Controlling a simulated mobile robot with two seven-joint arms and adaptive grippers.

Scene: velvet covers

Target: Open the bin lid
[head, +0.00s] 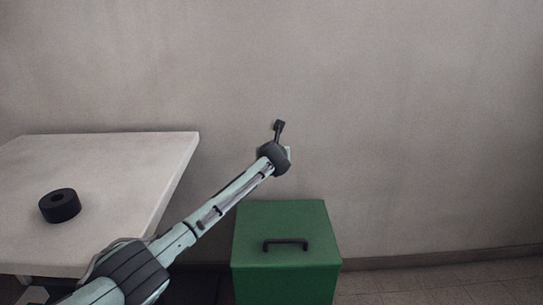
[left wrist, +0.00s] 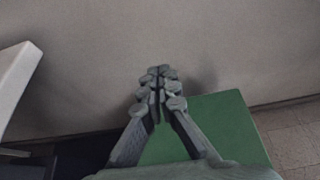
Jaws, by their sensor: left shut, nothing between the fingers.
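The green bin (head: 287,230) stands on the floor against the wall, with its flat lid closed. A dark handle (head: 285,243) lies on the lid towards its front edge. My left gripper (head: 279,126) is shut and empty, above and behind the bin, near the wall. In the left wrist view the shut fingers (left wrist: 159,85) meet in front of the wall, with the green lid (left wrist: 226,125) below and to the right. The handle cannot be seen in the left wrist view. My right gripper is not in view.
The wall (head: 400,120) is close behind the bin. The floor (head: 450,283) right of the bin is clear.

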